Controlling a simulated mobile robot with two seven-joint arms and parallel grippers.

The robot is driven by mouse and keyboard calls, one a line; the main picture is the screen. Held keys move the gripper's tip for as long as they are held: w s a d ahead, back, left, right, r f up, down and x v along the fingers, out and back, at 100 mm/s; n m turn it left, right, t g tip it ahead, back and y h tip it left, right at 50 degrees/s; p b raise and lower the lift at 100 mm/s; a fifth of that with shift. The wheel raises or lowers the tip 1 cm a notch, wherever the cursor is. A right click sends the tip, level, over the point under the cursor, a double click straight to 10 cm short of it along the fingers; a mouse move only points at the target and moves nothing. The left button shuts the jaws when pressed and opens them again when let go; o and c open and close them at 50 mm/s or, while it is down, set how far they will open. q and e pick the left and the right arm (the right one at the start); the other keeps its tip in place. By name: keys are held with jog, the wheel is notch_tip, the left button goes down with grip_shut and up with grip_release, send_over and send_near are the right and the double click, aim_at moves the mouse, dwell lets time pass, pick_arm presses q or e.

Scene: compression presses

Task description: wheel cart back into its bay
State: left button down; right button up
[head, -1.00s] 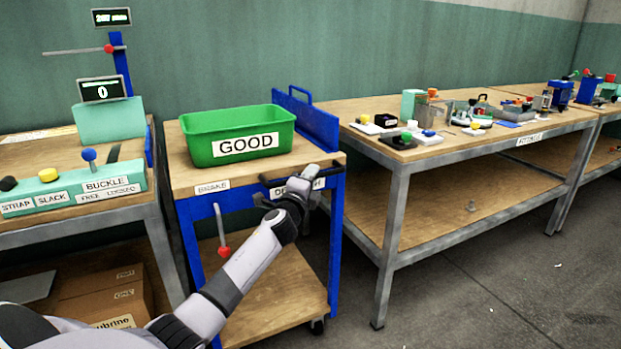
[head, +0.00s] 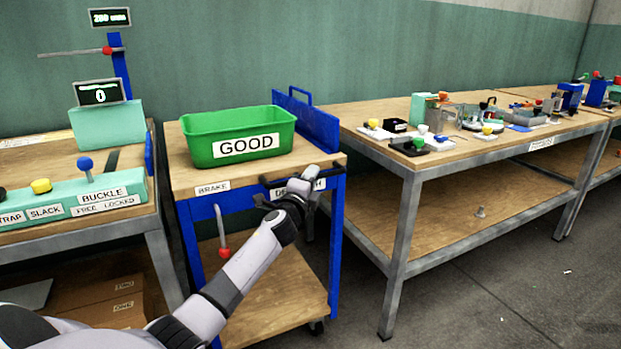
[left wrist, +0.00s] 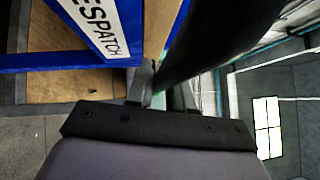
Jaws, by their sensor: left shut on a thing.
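The cart (head: 180,172) has a wooden top, a blue frame, a lower shelf and labels reading BRAKE and, partly covered, DESPATCH. It stands between the left bench and the right bench. A green bin (head: 205,153) marked GOOD sits on its top. A red-knobbed brake lever (head: 222,238) hangs below the BRAKE label. My left gripper (head: 268,203) is shut on the dark handle bar (head: 332,168) at the cart's near right edge. In the left wrist view the bar (left wrist: 210,40) runs close past the fingers; the fingertips are partly hidden. My right gripper is out of view.
The left bench (head: 150,222) carries a mint console (head: 60,205) and is close beside the cart. The right bench (head: 400,172) holds several small devices; its near leg (head: 400,260) stands right of the cart. The wall (head: 230,60) is behind. Open floor (head: 480,290) lies at front right.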

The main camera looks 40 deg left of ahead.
pick_arm(q)
jog(key=shift+a+r, duration=0.25)
jog(key=shift+a, duration=0.05)
jog(key=c, duration=1.4)
grip_release()
jog(key=shift+o, duration=1.4)
jog(key=shift+f, duration=0.2)
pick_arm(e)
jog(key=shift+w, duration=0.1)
pick_arm(q)
jog(key=shift+d, duration=0.1)
jog(key=shift+s+d+f, duration=0.1)
jog(key=shift+s+d, duration=0.05)
jog(key=shift+s, duration=0.2)
jog(key=r+p+v, duration=0.1)
jog(key=v, duration=0.5)
jog(key=shift+f, duration=0.4)
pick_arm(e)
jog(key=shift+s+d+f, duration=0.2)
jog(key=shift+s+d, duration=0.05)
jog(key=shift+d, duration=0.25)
pick_arm(q)
jog(key=shift+s+d+f, duration=0.1)
jog(key=shift+s, duration=0.05)
